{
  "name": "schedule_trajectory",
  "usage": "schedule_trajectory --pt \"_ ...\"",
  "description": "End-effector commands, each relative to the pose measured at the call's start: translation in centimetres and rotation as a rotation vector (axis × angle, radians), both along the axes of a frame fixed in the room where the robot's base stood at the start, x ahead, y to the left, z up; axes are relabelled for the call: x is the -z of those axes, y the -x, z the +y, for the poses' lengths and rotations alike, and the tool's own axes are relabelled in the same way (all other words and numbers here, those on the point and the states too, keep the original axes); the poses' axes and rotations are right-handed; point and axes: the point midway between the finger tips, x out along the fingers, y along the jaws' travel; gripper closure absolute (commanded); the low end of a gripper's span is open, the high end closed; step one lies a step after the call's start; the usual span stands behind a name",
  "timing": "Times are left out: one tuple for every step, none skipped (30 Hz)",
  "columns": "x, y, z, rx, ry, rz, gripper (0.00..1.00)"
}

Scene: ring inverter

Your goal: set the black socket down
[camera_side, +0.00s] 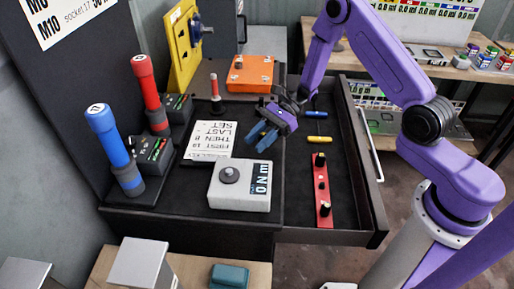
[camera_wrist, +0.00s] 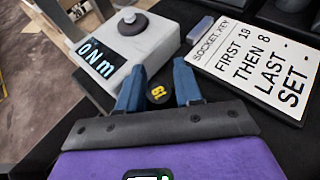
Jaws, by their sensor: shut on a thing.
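A small black socket with a yellow marking on its top (camera_wrist: 158,93) sits between my two blue fingers in the wrist view. My gripper (camera_wrist: 158,90) is shut on it. In the side view my gripper (camera_side: 260,136) is over the dark work surface, right of the white instruction card (camera_side: 210,141) and behind the grey box with the "0 Nm" display (camera_side: 239,188). The socket is hidden by the fingers in the side view. I cannot tell whether it touches the surface.
A red rail with several black sockets (camera_side: 322,200) lies in the open drawer at right, with a yellow piece (camera_side: 320,139) and a blue piece (camera_side: 316,114). An orange block (camera_side: 250,74) is behind.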

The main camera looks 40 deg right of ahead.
Motion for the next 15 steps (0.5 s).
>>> schedule_trajectory --pt "0.2 -0.1 0.1 -0.001 -0.001 0.000 0.99" --pt "0.3 -0.2 0.1 -0.001 0.000 0.000 0.99" --pt "0.6 -0.4 0.2 -0.001 0.000 0.001 0.99" --pt "0.9 -0.7 0.2 -0.001 0.000 0.000 0.99" --pt "1.3 -0.6 0.2 -0.001 -0.001 0.004 0.99" --pt "1.9 -0.6 0.2 -0.001 -0.001 0.004 0.99" --pt "2.2 -0.6 0.2 -0.001 -0.001 0.003 0.99" --pt "2.6 -0.6 0.2 0.000 -0.001 0.003 0.99" --pt "3.0 -0.6 0.2 0.000 0.000 0.003 0.99" --pt "3.3 -0.6 0.2 0.000 0.000 0.003 0.99" --pt "3.5 -0.6 0.2 0.001 0.000 0.002 0.99" --pt "3.7 -0.6 0.2 0.000 0.000 0.000 0.99" --pt "3.7 -0.6 0.2 0.000 0.000 0.000 0.99" --pt "3.8 -0.6 0.2 0.000 0.000 -0.001 0.99" --pt "3.8 -0.6 0.2 0.001 0.000 -0.001 0.99"
